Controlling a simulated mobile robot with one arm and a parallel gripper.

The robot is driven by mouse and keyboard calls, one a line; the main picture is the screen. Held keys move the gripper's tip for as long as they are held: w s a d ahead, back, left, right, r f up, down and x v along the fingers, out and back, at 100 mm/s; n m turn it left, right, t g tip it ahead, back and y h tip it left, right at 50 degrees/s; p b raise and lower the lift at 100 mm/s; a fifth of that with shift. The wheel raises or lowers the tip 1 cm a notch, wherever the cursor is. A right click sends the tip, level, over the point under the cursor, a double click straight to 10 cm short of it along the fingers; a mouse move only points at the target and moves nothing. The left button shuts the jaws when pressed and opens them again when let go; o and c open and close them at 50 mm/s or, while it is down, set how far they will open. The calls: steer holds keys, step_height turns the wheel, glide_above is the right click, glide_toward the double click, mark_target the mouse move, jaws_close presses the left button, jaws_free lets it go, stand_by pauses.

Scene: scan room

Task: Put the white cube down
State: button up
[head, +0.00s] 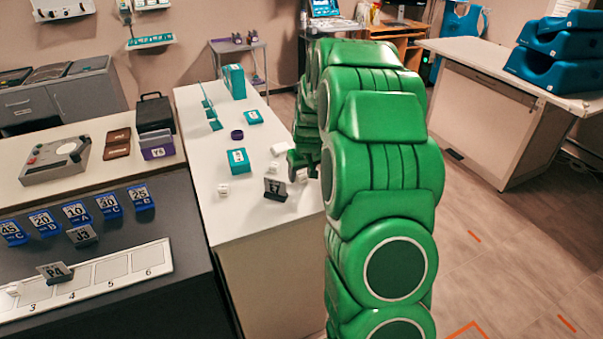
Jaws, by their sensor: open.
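Several small white cubes stand on the white counter (218,218). One white cube (302,175) is right below and beside my gripper (296,172), close to its fingertips. Another white cube (275,167) is just to the left of it, and one more white cube (223,190) is farther left near the counter's edge. My gripper is open, low over the counter, partly hidden behind my green arm. I cannot tell whether its fingers touch a cube.
A dark tag marked E7 (277,189) stands in front of the cubes. A dark bench with blue number tags (108,202) and a numbered strip (118,265) is at left.

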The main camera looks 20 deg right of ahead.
steer(key=v, duration=1.1)
steer(key=s+a+r, duration=0.4)
steer(key=s+a, duration=0.2)
steer(key=s, duration=0.2)
steer(key=s+a+g, duration=0.2)
steer(key=s+a, duration=0.4)
steer(key=s, duration=1.2)
steer(key=s+a+r+g, duration=0.1)
steer(key=s+a+g, duration=0.2)
steer(key=s, duration=1.4)
steer(key=a, duration=0.3)
steer(key=shift+s, duration=0.4)
steer(key=shift+r, duration=0.1)
